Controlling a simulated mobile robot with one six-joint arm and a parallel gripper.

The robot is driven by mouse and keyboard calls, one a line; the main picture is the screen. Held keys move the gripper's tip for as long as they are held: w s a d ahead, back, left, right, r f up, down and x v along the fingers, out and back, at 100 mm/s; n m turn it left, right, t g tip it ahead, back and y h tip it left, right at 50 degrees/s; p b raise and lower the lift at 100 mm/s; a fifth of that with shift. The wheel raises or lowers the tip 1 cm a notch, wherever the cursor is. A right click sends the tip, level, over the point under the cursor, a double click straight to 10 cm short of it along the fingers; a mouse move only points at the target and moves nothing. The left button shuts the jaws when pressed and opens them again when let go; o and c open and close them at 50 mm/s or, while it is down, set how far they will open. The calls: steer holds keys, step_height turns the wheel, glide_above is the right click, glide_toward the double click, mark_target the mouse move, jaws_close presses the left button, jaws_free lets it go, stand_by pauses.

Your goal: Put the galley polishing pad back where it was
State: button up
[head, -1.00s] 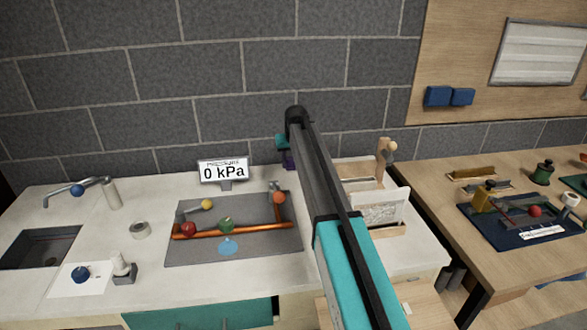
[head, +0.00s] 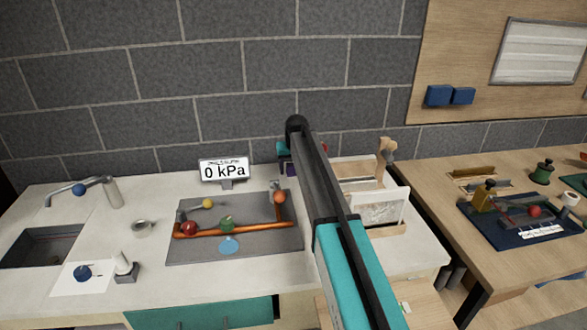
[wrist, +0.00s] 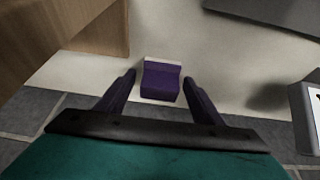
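A small purple block with a pale strip along its far edge, which looks like the polishing pad (wrist: 160,83), lies on the pale counter in the wrist view. My gripper (wrist: 159,77) is open, with one dark purple finger on each side of the block. A gap shows between each fingertip and the block; I cannot tell whether the tips are down at its height. In the head view my gripper (head: 291,169) is low behind the grey mat, near the wall. My arm hides much of that spot, and I cannot make out the pad there.
The grey mat (head: 190,252) carries copper pipe and coloured knobs. A pressure display (head: 223,170) reading 0 kPa stands behind it. A wooden holder (head: 392,229) with an upright panel is right of my arm. The sink (head: 40,247) is far left, a wooden bench (head: 435,190) right.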

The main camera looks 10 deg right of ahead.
steer(key=shift+r, duration=0.1)
steer(key=b+v, duration=0.2)
steer(key=v, duration=1)
stand_by(0.9)
